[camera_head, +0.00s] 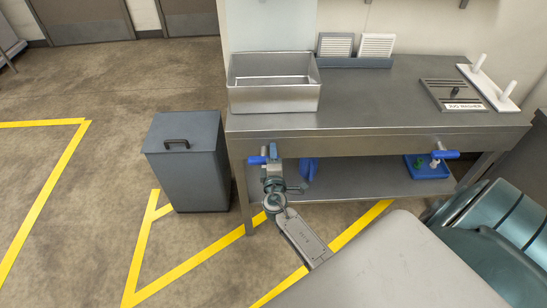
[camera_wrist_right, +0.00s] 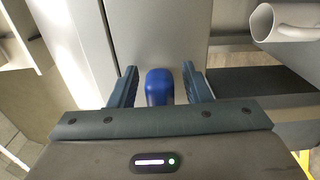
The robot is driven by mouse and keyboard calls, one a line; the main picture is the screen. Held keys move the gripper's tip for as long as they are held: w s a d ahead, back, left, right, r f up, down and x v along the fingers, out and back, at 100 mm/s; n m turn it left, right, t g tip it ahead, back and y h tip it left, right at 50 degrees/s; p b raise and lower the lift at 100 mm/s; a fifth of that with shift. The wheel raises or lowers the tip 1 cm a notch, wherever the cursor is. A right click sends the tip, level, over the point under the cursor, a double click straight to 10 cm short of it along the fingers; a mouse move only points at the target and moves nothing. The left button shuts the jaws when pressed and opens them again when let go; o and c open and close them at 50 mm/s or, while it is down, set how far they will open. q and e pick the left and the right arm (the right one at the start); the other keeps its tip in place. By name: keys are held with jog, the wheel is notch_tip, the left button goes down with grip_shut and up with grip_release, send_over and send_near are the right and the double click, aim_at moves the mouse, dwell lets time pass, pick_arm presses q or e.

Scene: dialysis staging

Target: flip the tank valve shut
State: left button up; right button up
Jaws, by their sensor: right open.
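A blue valve handle (camera_head: 257,160) sticks out from the front edge of the steel bench, below the metal tank (camera_head: 275,84). My right gripper (camera_head: 273,158) is at this handle, and its arm comes up from the lower middle. In the right wrist view my right gripper (camera_wrist_right: 160,80) is open, with one finger on each side of a blue rounded piece (camera_wrist_right: 159,88), which looks like the valve handle. A small gap shows on either side of it. A second blue handle (camera_head: 447,154) is on the bench front farther right. My left gripper is not in view.
A grey lidded bin (camera_head: 187,165) stands left of the bench (camera_head: 380,122). A blue tray (camera_head: 424,171) with small items sits on the lower shelf. A white rack with pegs (camera_head: 490,88) is at the back right. A pale cylindrical piece (camera_wrist_right: 285,22) shows right of the gripper.

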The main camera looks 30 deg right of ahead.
jog(key=shift+s+a, duration=0.15)
jog(key=shift+s, duration=0.05)
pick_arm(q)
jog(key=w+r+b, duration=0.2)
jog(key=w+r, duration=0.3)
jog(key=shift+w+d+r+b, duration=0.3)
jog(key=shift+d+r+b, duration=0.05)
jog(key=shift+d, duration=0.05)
pick_arm(e)
jog(key=v, duration=1)
jog(key=shift+s+a, duration=0.1)
